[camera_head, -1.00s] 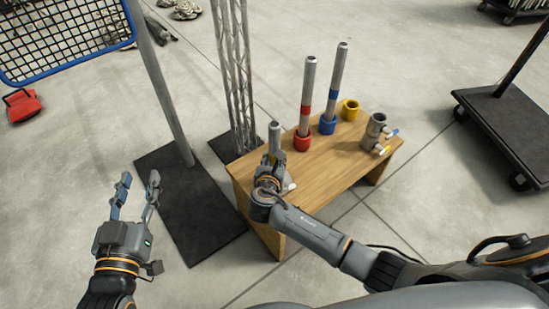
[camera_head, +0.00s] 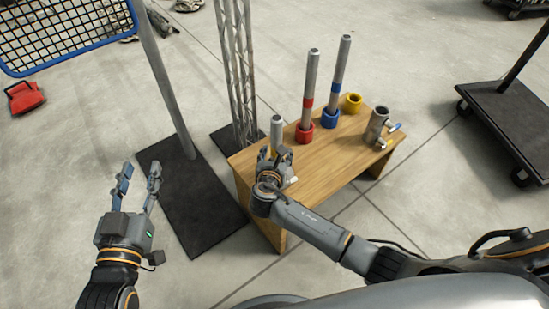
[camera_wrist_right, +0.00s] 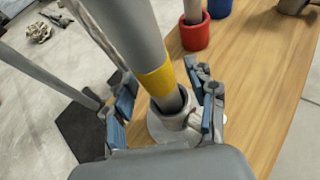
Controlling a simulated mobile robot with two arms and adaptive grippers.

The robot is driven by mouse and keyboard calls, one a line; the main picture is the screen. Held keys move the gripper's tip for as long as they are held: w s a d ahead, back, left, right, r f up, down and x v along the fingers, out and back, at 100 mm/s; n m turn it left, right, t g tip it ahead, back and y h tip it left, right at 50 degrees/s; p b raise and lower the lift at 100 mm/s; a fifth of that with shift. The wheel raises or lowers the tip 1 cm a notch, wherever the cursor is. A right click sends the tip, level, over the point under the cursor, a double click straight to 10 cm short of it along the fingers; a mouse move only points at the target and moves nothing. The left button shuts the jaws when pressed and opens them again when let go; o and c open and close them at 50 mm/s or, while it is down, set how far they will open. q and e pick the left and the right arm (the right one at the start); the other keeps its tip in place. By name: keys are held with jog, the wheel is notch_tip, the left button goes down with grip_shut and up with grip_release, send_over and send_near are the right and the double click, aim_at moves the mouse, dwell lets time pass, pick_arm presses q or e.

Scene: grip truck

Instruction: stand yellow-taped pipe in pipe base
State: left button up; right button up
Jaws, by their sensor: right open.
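The yellow-taped pipe (camera_head: 277,131) is a grey tube at the near left end of the wooden table. In the right wrist view the pipe (camera_wrist_right: 128,35) shows its yellow band, and its lower end sits in a pale grey round holder (camera_wrist_right: 165,127). My right gripper (camera_head: 277,156) is open around the pipe, with one finger on each side in the wrist view (camera_wrist_right: 163,108). I cannot tell whether a finger touches it. The yellow pipe base (camera_head: 352,103) is an empty ring at the table's far end. My left gripper (camera_head: 138,178) is open and empty, left of the table.
A red-taped pipe (camera_head: 310,90) stands in a red base (camera_head: 304,133), and a blue-taped pipe (camera_head: 339,75) in a blue base (camera_head: 330,119). A grey fitting with valves (camera_head: 376,125) stands at the table's (camera_head: 335,160) right end. A metal truss (camera_head: 238,70) rises behind the table.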

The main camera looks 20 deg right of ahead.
jog(key=v, duration=1.1)
jog(key=shift+s+r, duration=0.15)
jog(key=shift+s, duration=0.1)
jog(key=shift+a, duration=0.2)
